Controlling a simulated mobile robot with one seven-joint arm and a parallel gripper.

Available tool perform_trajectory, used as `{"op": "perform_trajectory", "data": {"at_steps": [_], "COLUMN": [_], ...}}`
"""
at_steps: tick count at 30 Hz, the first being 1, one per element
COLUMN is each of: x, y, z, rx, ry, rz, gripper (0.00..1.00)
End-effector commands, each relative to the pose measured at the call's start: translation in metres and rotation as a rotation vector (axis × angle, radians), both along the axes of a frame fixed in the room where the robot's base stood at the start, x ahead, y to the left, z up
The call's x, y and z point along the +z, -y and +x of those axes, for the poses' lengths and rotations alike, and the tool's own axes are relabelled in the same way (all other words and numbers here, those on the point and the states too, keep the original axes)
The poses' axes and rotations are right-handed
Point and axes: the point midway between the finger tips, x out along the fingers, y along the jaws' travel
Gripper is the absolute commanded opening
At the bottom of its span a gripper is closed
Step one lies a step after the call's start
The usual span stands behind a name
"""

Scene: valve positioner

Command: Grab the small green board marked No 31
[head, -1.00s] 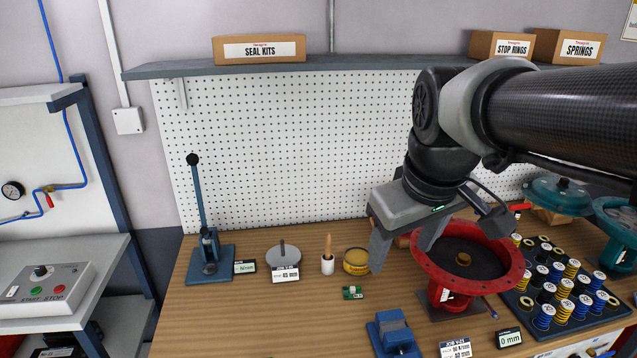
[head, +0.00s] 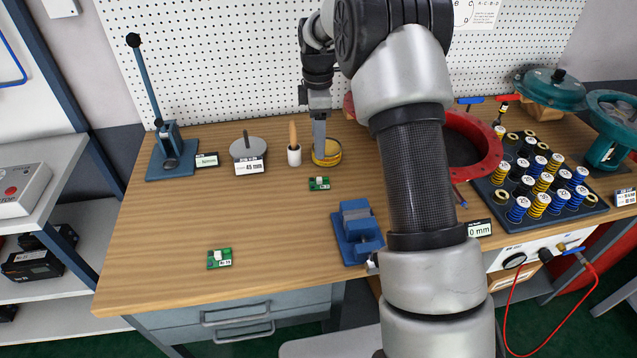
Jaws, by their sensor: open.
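Two small green boards lie flat on the wooden bench. One green board (head: 319,184) is near the middle, in front of the yellow tin. The other green board (head: 219,258) is nearer the front edge, to the left. Each has a white part and a small label; the numbers are too small to read surely, so I cannot tell which is No 31. My gripper (head: 319,154) is open, pointing down, seen edge-on in front of the yellow tin. It is just behind the middle board in the picture and appears to hold nothing.
A blue vise (head: 356,230) stands right of the middle board. A spring tray (head: 545,190) is at right. The bench's front left is mostly clear.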

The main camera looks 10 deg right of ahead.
Motion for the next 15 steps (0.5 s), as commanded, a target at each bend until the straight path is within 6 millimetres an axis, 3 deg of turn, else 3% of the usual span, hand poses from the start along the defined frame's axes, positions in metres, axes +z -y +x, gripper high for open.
{"op": "perform_trajectory", "data": {"at_steps": [3,9,15], "x": [-0.029,-0.068,-0.085], "y": [0.0,-0.001,0.0], "z": [-0.001,-0.001,0.0], "rx": [-0.001,0.0,-0.002], "ry": [-0.005,-0.002,0.001], "rz": [0.0,-0.001,0.0], "gripper": [0.61,0.61,0.61]}}
